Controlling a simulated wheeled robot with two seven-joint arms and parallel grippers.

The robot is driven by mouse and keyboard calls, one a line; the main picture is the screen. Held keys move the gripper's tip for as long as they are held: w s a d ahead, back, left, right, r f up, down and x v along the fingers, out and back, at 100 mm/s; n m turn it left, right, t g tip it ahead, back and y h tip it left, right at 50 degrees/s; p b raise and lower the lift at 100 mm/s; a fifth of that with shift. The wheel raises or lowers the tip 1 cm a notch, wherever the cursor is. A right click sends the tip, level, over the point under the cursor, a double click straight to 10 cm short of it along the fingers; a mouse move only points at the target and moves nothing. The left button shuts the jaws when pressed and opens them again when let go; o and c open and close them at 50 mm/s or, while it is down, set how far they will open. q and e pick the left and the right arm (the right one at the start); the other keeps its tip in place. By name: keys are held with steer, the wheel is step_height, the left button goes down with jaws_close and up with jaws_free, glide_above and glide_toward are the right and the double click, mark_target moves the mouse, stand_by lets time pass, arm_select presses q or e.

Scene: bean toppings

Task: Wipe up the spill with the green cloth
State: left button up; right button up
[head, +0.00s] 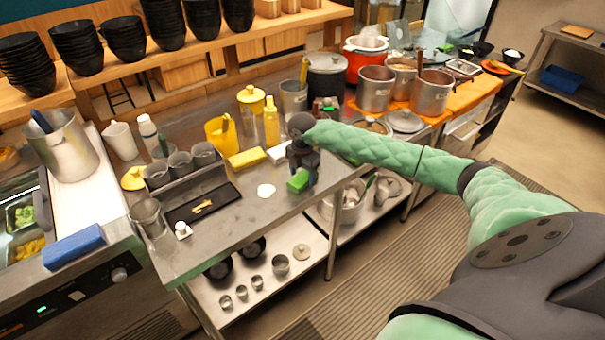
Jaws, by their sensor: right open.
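A small bright green cloth (297,184) is on the metal counter near its front edge. My right gripper (302,168) is directly above and behind it, fingers pointing down, open. The fingers partly hide the cloth, and I cannot tell whether they touch it. A white spill (266,190) lies flat on the counter just left of the cloth, with a small gap between them. My left gripper is not in view.
A black tray (222,205) with a small yellow item lies left of the spill. A yellow block (247,158), a yellow bottle (271,122) and a yellow pitcher (221,133) stand behind. Metal pots (375,88) are at the back right. The counter around the spill is clear.

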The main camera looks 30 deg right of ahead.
mark_target(302, 176)
steer(key=c, duration=0.7)
steer(key=shift+r+p, duration=0.95)
steer(key=shift+r, duration=1.6)
steer(key=shift+c, duration=0.2)
